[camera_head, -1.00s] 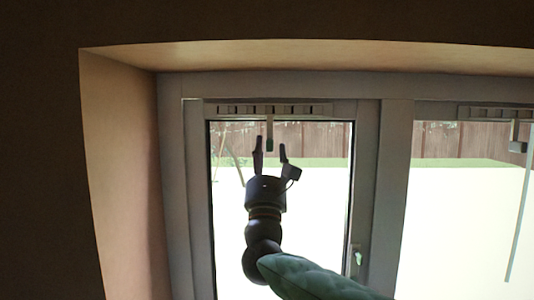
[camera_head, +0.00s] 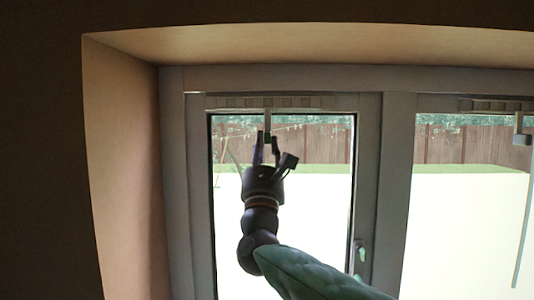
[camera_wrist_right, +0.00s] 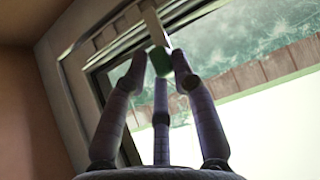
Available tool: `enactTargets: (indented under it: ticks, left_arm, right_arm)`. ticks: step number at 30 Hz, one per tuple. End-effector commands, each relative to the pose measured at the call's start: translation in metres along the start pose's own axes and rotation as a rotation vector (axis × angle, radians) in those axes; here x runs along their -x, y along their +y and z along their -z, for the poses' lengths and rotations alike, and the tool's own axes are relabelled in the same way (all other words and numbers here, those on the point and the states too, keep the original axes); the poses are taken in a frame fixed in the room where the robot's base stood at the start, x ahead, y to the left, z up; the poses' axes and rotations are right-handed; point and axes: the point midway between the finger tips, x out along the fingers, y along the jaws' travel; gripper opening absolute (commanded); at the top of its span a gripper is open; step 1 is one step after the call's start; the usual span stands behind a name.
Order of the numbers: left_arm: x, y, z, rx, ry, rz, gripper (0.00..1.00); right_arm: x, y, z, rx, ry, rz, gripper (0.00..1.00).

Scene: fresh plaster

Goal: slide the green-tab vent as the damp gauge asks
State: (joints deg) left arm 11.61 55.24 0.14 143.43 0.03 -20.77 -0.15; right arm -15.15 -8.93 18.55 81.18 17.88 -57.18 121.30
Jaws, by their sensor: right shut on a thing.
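The vent (camera_head: 300,102) is a pale slotted strip along the top of the left window frame. A pale stem hangs from it and ends in a green tab (camera_head: 267,137). My right gripper (camera_head: 268,140) reaches up from below and is shut on the green tab. In the right wrist view the green tab (camera_wrist_right: 161,61) sits between the fingertips, below the pale stem (camera_wrist_right: 154,25). Whether the vent's slots are open or covered is too small to tell. I cannot make out a damp gauge. My left gripper is not in view.
A second vent (camera_head: 490,105) tops the right window, with a grey tab (camera_head: 521,139) and a thin hanging rod (camera_head: 524,210). A window handle (camera_head: 360,252) is on the left sash. The plaster reveal (camera_head: 125,170) closes in at the left.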

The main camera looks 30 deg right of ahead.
Motion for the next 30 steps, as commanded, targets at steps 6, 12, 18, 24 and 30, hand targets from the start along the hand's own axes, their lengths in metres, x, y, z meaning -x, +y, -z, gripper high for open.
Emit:
enactTargets:
  ticks: [6, 12, 18, 24, 30]
  left_arm:
    - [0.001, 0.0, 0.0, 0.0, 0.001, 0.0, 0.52]
    - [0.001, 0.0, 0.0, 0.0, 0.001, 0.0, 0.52]
    - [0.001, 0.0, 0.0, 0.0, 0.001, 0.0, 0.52]
    - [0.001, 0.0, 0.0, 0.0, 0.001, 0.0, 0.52]
    - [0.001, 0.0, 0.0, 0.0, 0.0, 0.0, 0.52]
  right_arm:
    - [0.0, 0.002, 0.0, 0.0, 0.001, -0.004, 0.0]
    - [0.0, 0.001, 0.0, 0.0, 0.001, -0.004, 0.52]
    - [0.0, 0.001, 0.0, 0.0, 0.001, -0.002, 0.52]
    - [0.014, 0.001, 0.0, 0.0, 0.002, -0.004, 0.52]
    - [0.051, 0.002, 0.0, -0.001, 0.002, -0.005, 0.52]
